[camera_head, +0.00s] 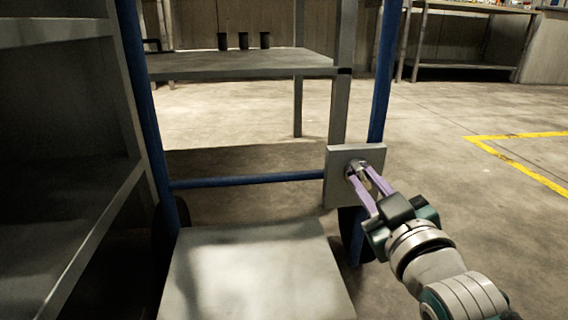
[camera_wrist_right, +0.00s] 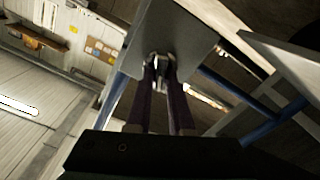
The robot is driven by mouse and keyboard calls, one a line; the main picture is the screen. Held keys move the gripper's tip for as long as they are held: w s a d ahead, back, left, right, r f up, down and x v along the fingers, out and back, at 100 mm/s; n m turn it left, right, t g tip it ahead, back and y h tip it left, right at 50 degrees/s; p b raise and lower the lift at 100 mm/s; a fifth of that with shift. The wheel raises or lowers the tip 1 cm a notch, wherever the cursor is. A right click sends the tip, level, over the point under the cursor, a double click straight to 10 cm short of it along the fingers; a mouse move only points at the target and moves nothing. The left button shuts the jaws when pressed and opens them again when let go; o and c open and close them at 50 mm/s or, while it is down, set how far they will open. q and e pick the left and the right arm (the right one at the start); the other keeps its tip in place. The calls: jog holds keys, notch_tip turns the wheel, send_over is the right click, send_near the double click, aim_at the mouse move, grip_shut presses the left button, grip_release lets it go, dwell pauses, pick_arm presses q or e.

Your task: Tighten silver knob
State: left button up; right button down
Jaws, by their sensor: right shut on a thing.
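The silver knob (camera_head: 354,168) sits on a grey square plate (camera_head: 338,191) fixed to the right post of a blue frame. My right gripper (camera_head: 363,172) comes in from the lower right, and its purple fingers are shut on the knob. In the right wrist view the knob (camera_wrist_right: 158,60) shows between the fingertips, in front of the plate (camera_wrist_right: 172,32). The fingers hide part of the knob. My left gripper is not in view.
The blue frame (camera_head: 250,181) has a flat grey platform (camera_head: 255,275) at its base. A grey shelf unit (camera_head: 60,215) stands close on the left. A table (camera_head: 240,62) with black cups (camera_head: 243,41) stands behind. The floor to the right is open.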

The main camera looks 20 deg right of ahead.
jog(key=m+p, duration=0.1)
jog(key=m, duration=0.1)
jog(key=shift+m, duration=0.4)
jog(key=m+p, duration=0.1)
jog(key=m, duration=0.1)
jog(key=shift+d+m, duration=0.1)
jog(key=shift+m, duration=0.3)
jog(key=m+p, duration=0.1)
jog(key=m, duration=0.4)
jog(key=shift+f, duration=0.1)
jog(key=m, duration=0.3)
jog(key=shift+s+d+f, duration=0.1)
jog(key=m, duration=0.3)
jog(key=shift+m, duration=0.3)
jog(key=m, duration=0.4)
jog(key=shift+f+m+b, duration=0.15)
jog(key=shift+m+b, duration=0.15)
jog(key=shift+b, duration=0.05)
jog(key=shift+m, duration=0.8)
jog(key=c, duration=0.8)
grip_release()
